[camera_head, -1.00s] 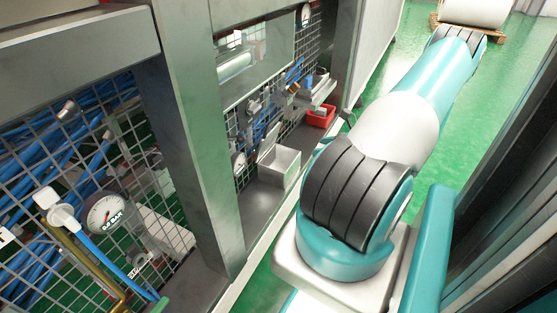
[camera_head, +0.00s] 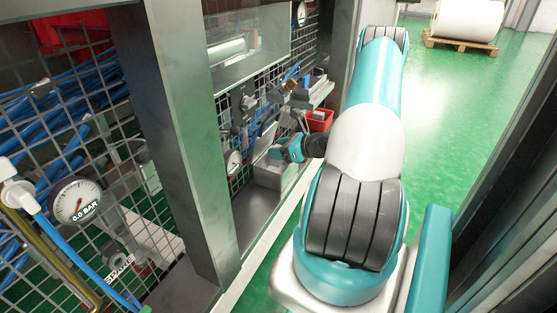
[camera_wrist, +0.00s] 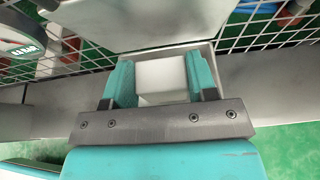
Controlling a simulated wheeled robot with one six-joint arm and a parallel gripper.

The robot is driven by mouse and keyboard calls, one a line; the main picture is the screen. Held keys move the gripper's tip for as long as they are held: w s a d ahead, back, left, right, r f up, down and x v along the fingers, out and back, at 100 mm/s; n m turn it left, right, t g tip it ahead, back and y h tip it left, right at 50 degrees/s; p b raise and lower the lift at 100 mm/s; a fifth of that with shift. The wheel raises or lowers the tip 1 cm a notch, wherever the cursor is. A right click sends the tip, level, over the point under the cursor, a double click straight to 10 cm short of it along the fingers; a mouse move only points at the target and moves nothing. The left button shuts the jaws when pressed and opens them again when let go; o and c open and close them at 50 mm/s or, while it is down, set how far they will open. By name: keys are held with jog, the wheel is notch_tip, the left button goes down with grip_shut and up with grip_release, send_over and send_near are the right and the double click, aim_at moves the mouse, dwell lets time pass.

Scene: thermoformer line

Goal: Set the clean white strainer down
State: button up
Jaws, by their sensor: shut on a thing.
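A plain white block-like piece, the strainer (camera_wrist: 162,78), sits between the two teal fingers of my gripper (camera_wrist: 161,84) in the wrist view. My gripper is shut on it. In the head view my gripper (camera_head: 291,148) is at the open grey metal box (camera_head: 268,178), and the strainer cannot be made out there. In the wrist view the box's rim (camera_wrist: 209,52) shows around and behind the fingers, and its raised lid (camera_wrist: 140,22) stands beyond. I cannot tell whether the strainer touches the box's floor.
The box stands on a grey ledge (camera_head: 256,212) against a wire mesh with blue hoses. A thick grey post (camera_head: 190,130) stands left of it. A pressure gauge (camera_head: 77,202) hangs at left. A red bin (camera_head: 320,120) is beyond. Green floor lies open at right.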

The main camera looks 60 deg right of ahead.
notch_tip(320, 180, down, 2)
jog(key=shift+f+b, duration=0.25)
jog(key=shift+b, duration=0.3)
jog(key=shift+w, duration=0.15)
jog(key=shift+r, duration=0.15)
jog(key=shift+f, duration=0.35)
jog(key=shift+f, duration=0.25)
jog(key=o, duration=0.9)
